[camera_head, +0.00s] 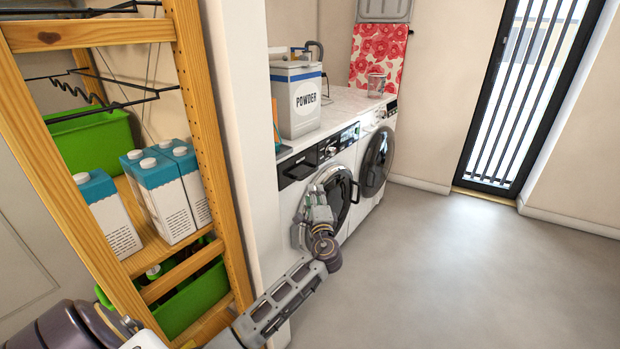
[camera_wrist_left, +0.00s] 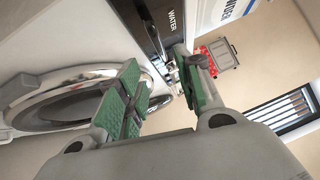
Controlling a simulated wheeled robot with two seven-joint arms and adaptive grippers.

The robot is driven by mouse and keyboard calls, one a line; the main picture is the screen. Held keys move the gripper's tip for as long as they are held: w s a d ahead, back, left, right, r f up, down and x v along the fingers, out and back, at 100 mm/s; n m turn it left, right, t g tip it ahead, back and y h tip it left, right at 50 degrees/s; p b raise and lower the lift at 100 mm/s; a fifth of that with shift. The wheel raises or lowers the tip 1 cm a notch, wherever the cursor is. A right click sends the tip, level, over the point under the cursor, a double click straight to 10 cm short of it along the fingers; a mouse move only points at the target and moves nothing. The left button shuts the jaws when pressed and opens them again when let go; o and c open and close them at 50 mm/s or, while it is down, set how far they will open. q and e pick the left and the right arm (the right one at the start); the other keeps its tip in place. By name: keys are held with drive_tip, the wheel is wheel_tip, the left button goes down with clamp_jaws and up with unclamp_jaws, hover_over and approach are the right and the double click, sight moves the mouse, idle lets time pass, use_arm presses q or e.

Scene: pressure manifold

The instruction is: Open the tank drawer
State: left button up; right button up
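The tank drawer (camera_head: 299,170) is a dark panel at the upper left of the nearer white machine's front. It looks closed. In the left wrist view, a dark front marked WATER (camera_wrist_left: 170,22) shows at the top, just beyond the fingers. My left gripper (camera_head: 318,205) is in front of the nearer machine, below the drawer, and partly covers the round door. In the left wrist view, its green-padded fingers (camera_wrist_left: 163,88) are apart with nothing held between them. I cannot tell whether a fingertip touches the drawer front. My right gripper is not in view.
The nearer machine's round door (camera_head: 338,195) is beside my left gripper. A POWDER box (camera_head: 297,98) stands on top. A wooden shelf (camera_head: 205,120) with cartons and green bins is at the left, beside a white wall edge. The floor (camera_head: 450,270) to the right is clear.

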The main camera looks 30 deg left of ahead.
use_arm(q)
drive_tip(key=b+x, duration=0.2)
drive_tip(key=x, duration=0.9)
drive_tip(key=shift+b, duration=0.35)
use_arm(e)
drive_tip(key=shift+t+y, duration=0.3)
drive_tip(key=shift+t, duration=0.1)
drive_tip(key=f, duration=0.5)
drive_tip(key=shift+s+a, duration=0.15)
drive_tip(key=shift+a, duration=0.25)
use_arm(q)
drive_tip(key=shift+a, duration=0.15)
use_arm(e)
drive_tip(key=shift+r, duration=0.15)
use_arm(q)
drive_tip(key=c, duration=0.7)
clamp_jaws()
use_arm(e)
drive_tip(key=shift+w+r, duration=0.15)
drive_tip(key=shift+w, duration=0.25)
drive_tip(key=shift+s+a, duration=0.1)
